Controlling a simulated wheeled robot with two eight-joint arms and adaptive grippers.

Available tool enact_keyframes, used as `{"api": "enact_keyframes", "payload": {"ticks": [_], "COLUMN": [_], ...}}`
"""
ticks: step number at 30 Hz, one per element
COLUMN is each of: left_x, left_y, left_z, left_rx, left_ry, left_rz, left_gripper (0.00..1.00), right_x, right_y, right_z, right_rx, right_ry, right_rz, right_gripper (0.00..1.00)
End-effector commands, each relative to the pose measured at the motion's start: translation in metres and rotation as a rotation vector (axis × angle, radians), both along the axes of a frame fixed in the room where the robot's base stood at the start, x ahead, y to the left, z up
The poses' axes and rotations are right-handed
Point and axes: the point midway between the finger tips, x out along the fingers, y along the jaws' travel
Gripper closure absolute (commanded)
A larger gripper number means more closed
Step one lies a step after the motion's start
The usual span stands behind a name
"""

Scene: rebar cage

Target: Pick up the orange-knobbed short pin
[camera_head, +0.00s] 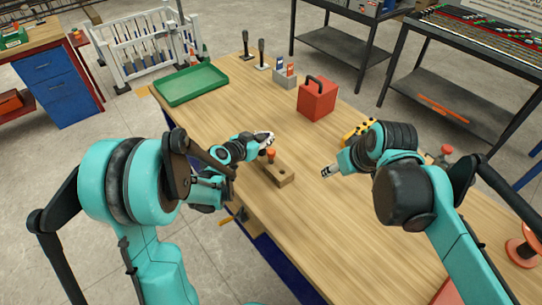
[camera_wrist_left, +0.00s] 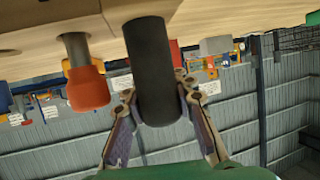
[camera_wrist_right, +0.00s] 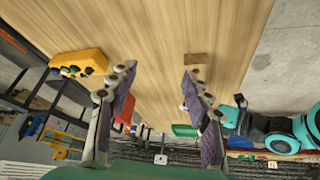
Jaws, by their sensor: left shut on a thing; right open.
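The orange-knobbed short pin (camera_head: 271,154) stands upright in a wooden block (camera_head: 281,172) on the workbench. In the left wrist view its orange knob (camera_wrist_left: 88,88) and grey shank show left of my left gripper, apart from the fingers. My left gripper (camera_head: 267,139) is shut on a black cylindrical knob (camera_wrist_left: 151,65) beside the orange one. What is under the black knob is hidden, so I cannot tell how it sits in the block. My right gripper (camera_head: 327,172) is open and empty above the bench, right of the block; its spread fingers (camera_wrist_right: 158,82) show in the right wrist view.
A red toolbox (camera_head: 317,99), a green tray (camera_head: 190,84) and two dark upright tools (camera_head: 261,50) stand toward the back of the bench. A yellow holder (camera_head: 355,130) lies behind my right arm. The bench between the block and my right gripper is clear.

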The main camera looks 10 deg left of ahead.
Motion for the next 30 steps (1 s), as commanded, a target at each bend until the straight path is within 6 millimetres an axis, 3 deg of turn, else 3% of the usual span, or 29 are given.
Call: {"api": "enact_keyframes", "payload": {"ticks": [1, 6, 13, 20, 30], "left_x": [0.000, 0.000, 0.000, 0.000, 0.000], "left_y": [0.000, 0.000, 0.000, 0.000, 0.000], "left_z": [0.000, 0.000, 0.000, 0.000, 0.000], "left_rx": [0.000, 0.000, 0.000, 0.000, 0.000], "left_ry": [0.000, 0.000, 0.000, 0.000, 0.000], "left_rz": [0.000, 0.000, 0.000, 0.000, 0.000], "left_gripper": [1.00, 1.00, 1.00, 1.00, 1.00], "right_x": [0.015, 0.053, 0.082, 0.091, 0.104], "right_y": [0.020, 0.080, 0.145, 0.170, 0.187], "right_z": [0.004, 0.009, 0.002, -0.011, -0.061], "right_rx": [-0.004, -0.022, -0.035, -0.038, -0.039], "right_ry": [0.012, 0.049, 0.082, 0.092, 0.092], "right_rz": [0.056, 0.238, 0.418, 0.481, 0.482], "right_gripper": [0.51, 0.51, 0.51, 0.51, 0.51]}}
